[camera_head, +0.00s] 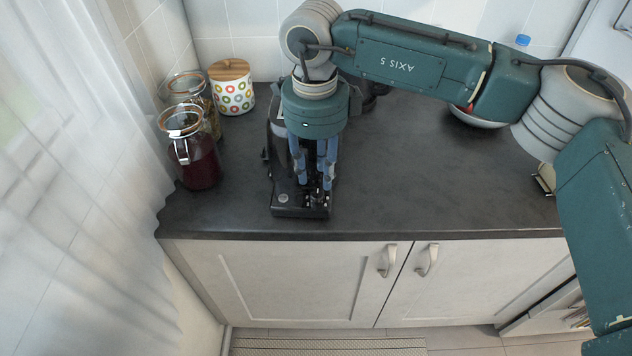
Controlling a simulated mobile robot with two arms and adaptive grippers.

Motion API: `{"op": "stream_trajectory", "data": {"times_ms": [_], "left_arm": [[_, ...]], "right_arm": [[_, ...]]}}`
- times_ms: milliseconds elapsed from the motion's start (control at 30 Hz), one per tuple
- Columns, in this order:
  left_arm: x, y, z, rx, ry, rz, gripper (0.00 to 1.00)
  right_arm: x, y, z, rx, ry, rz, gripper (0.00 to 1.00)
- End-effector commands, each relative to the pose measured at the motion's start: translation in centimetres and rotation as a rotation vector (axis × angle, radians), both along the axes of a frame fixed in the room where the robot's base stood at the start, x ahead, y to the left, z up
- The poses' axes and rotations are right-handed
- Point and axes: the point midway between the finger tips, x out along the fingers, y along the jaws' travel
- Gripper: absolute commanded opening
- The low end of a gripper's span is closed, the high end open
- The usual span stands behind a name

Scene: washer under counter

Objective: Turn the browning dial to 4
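A black toaster (285,212) stands near the front edge of the dark counter, its control end towards me. A small round light-coloured control (283,198) shows on its front left; I cannot tell whether this is the browning dial, and no numbers are readable. My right gripper (315,187) points down over the toaster's front end, just right of that control. Its two blue fingers are apart with a gap between them. Whether the tips touch the toaster is unclear. The gripper and wrist hide much of the toaster. My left gripper is not in view.
Left of the toaster stand a jar with dark red contents (199,167), another clip-top jar (205,103) and a dotted canister with a wooden lid (232,95). A bowl (474,118) is partly behind my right arm. The counter (420,185) right of the toaster is clear.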

Motion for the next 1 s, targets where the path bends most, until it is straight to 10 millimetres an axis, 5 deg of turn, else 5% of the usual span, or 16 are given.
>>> {"op": "stream_trajectory", "data": {"times_ms": [300,700,867,1000], "left_arm": [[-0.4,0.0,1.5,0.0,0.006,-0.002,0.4],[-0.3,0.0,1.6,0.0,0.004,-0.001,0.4],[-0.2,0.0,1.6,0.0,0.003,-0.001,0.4],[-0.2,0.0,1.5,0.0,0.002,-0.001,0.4]], "right_arm": [[0.2,0.0,-4.9,0.001,0.002,0.001,0.31],[0.2,0.0,-6.0,0.002,0.0,0.002,0.31],[0.2,0.0,-6.0,0.002,0.0,0.002,0.03],[0.2,0.0,-6.0,0.002,0.0,-0.002,0.0]]}}
